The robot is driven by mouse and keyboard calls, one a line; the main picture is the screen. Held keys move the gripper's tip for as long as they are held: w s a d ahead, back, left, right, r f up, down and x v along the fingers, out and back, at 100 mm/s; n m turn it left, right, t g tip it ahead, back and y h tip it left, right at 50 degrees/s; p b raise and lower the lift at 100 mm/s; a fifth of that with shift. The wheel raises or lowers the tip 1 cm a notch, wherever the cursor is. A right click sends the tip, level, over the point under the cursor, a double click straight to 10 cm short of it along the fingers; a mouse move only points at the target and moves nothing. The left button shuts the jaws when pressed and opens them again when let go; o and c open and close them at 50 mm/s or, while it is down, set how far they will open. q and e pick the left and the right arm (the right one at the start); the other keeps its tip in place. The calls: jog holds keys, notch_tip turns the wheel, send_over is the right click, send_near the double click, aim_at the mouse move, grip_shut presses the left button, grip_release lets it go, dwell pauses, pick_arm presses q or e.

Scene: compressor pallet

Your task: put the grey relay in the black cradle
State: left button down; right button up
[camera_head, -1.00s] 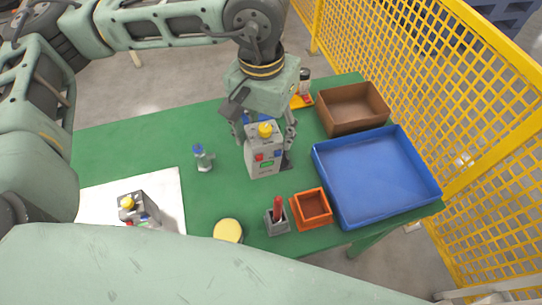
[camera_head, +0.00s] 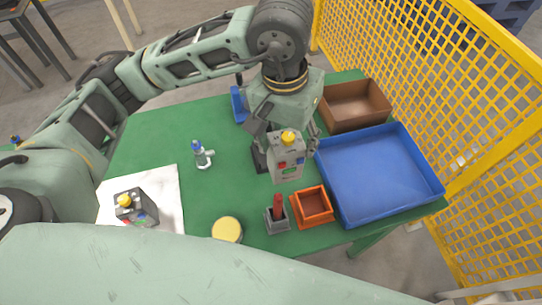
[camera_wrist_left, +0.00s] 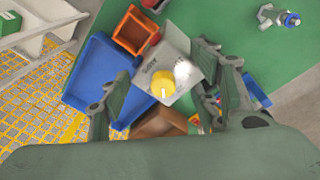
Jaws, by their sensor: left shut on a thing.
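The relay is upright, in front of the black cradle (camera_head: 259,158) in the head view; only the cradle's left part shows, and I cannot tell how high the relay hangs above the table. In the left wrist view the relay (camera_wrist_left: 181,62) sits between the fingers (camera_wrist_left: 168,85); the cradle cannot be made out there. My right gripper is not in view.
A similar grey box (camera_head: 146,208) stands on a white mat (camera_head: 170,190). Nearby are a valve (camera_head: 202,157), a yellow-topped round part (camera_head: 227,229), a grey holder with a red part (camera_head: 277,221), an orange bin (camera_head: 313,205), a blue tray (camera_head: 375,208) and a brown box (camera_head: 350,122).

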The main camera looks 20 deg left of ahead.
pick_arm(q)
jog(key=f, duration=0.5)
jog(key=shift+d+f+b, duration=0.1)
jog(key=shift+d+b, duration=0.2)
jog(key=shift+b, duration=0.1)
jog(key=shift+w+a+f, duration=0.1)
jog(key=shift+a+f, duration=0.05)
jog(key=shift+f, duration=0.1)
jog(key=w+a+f+p, duration=0.5)
jog(key=w+a+f, duration=0.2)
jog(key=w, duration=0.4)
jog(key=shift+a+f, duration=0.25)
jog(key=shift+f, duration=0.15)
jog(key=shift+w, duration=0.1)
jog(key=shift+f, duration=0.1)
jog(key=c, duration=0.6)
grip_release()
